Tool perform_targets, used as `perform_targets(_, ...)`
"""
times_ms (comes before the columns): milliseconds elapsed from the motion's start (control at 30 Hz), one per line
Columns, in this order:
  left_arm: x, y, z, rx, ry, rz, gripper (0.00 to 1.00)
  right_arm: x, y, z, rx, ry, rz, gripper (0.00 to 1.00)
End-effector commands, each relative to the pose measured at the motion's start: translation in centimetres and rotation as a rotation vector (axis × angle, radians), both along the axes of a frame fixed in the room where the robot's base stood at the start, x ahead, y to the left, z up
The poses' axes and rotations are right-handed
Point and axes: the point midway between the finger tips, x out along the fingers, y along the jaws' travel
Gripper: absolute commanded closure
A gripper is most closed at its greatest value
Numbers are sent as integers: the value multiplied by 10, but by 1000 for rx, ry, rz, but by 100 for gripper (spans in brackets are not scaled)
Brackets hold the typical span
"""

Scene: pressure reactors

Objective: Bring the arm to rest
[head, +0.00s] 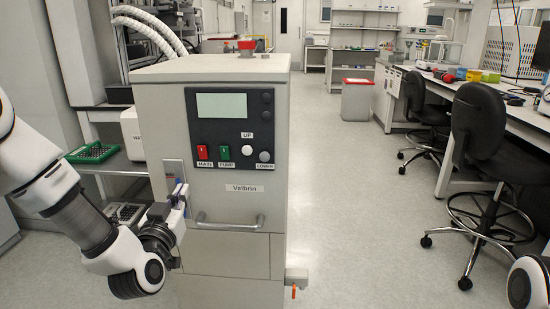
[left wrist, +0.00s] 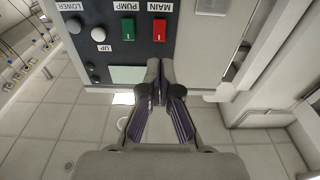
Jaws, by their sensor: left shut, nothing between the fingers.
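My left arm comes in from the left in the head view. Its gripper (head: 180,196) is in front of the left part of the grey Velbrin cabinet's front (head: 232,190). In the left wrist view the left gripper (left wrist: 158,72) is shut and empty, its fingertips together near the dark control panel (head: 231,126). That view shows the panel upside down. The red MAIN switch (head: 203,152) and green PUMP switch (head: 224,152) are apart from the fingers. I cannot tell whether the fingertips touch the cabinet. My right gripper is out of view; a bit of my right arm shows at the bottom right.
A handle (head: 230,222) and a small orange-tipped valve (head: 294,290) stick out of the cabinet. Two black chairs (head: 480,130) stand by the bench at right. A shelf with a green rack (head: 92,152) is behind my left arm. The middle floor (head: 350,200) is clear.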

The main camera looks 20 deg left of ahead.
Motion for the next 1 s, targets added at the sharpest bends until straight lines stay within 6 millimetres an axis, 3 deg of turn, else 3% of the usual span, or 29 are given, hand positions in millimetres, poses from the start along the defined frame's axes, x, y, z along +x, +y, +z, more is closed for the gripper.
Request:
perform_targets(67,0,0,-5,0,10,0,100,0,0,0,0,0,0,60)
perform_targets(167,0,-5,-38,14,80,-10,100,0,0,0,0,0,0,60)
perform_targets(267,-5,-22,-105,64,227,-50,100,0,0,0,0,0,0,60)
perform_targets(367,-26,-46,-189,111,433,-118,100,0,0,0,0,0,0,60)
perform_targets(500,-81,-78,-297,102,758,-217,100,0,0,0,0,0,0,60)
perform_targets(600,-129,-95,-354,69,970,-263,100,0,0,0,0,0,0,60)
perform_targets(700,-177,-107,-394,26,1158,-287,100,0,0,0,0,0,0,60)
perform_targets(800,-224,-115,-421,-23,1335,-289,100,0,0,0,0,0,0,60)
perform_targets(967,-291,-118,-435,-190,1632,-179,100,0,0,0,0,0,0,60)
perform_targets(1000,-300,-118,-425,-240,1671,-137,100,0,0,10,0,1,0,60)
